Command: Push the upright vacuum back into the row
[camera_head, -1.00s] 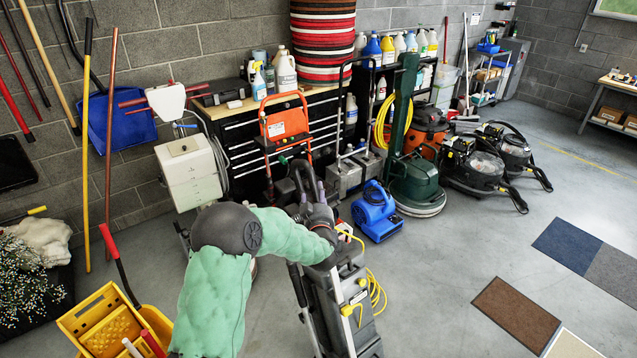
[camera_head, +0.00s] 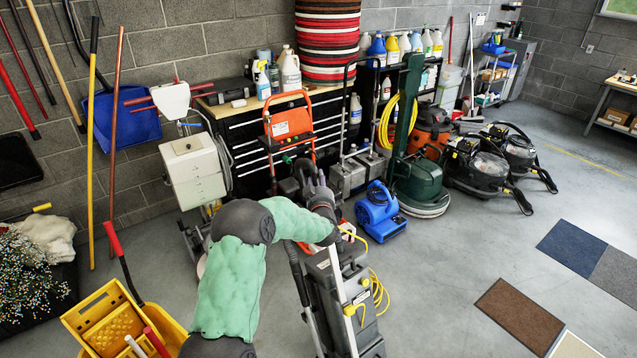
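The grey upright vacuum (camera_head: 347,300) stands at the bottom centre of the head view, on the open floor in front of the row of machines. A yellow cord hangs on its side. My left gripper (camera_head: 316,178) is above and behind the vacuum's body, at the end of my green-sleeved arm. Its dark fingers point away from me and overlap dark equipment behind, so their opening and any contact with the vacuum's handle are unclear. My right gripper is out of view.
A blue air mover (camera_head: 379,212), a green floor machine (camera_head: 418,184) and black vacuums (camera_head: 478,168) line the back. An orange hand truck (camera_head: 289,128) stands before the black drawer cabinet (camera_head: 246,138). A yellow mop bucket (camera_head: 108,318) is lower left. Floor right of the vacuum is clear up to the mats (camera_head: 518,312).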

